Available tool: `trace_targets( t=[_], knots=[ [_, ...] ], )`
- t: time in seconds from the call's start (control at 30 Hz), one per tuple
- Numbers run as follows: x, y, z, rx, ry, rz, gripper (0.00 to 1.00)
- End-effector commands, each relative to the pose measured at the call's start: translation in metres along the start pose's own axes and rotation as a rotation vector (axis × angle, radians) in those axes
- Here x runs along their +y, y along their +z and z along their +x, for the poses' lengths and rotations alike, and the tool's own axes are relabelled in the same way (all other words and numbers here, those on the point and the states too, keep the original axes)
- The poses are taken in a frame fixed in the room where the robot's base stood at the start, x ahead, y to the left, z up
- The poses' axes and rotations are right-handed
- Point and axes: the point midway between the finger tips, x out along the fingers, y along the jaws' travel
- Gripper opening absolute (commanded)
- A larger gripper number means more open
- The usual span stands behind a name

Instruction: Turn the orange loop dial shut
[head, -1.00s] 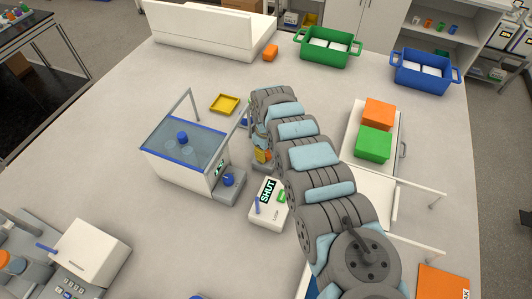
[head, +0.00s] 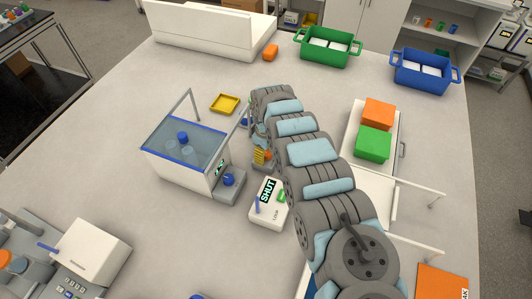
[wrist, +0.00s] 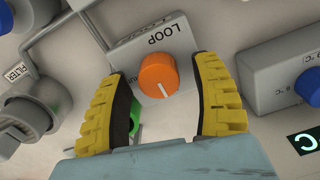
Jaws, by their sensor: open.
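The orange loop dial (wrist: 158,76) sits on a grey block labelled LOOP (wrist: 165,42) in the wrist view. The dial has a white pointer line running toward its lower edge in that view. My gripper (wrist: 162,98) is open, with one yellow-ribbed finger on each side of the dial. Gaps show between the dial and both fingers. In the head view a bit of the orange dial (head: 268,155) shows beside my yellow gripper fingers (head: 259,158); my arm hides the rest. A white box (head: 265,219) nearby carries a dark SHUT sign (head: 267,190) with green-white letters.
A glass-topped bath (head: 185,140) with a blue knob (head: 228,180) stands left of my gripper. A yellow tray (head: 224,104) lies behind. In the wrist view, a blue knob (wrist: 308,86) is at right and a FILTER fitting (wrist: 25,112) at left. A green part (wrist: 136,112) shows near the left finger.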

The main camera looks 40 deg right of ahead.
Motion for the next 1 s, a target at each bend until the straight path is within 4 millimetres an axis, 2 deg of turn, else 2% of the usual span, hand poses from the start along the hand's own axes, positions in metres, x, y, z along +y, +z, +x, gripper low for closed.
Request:
trace_targets(
  t=[0.47, 1.0],
  knots=[
    [0.001, 0.001, -0.043, -0.001, 0.000, 0.001, 0.65],
    [0.001, 0.001, -0.101, -0.001, 0.002, 0.000, 0.65]
  ],
)
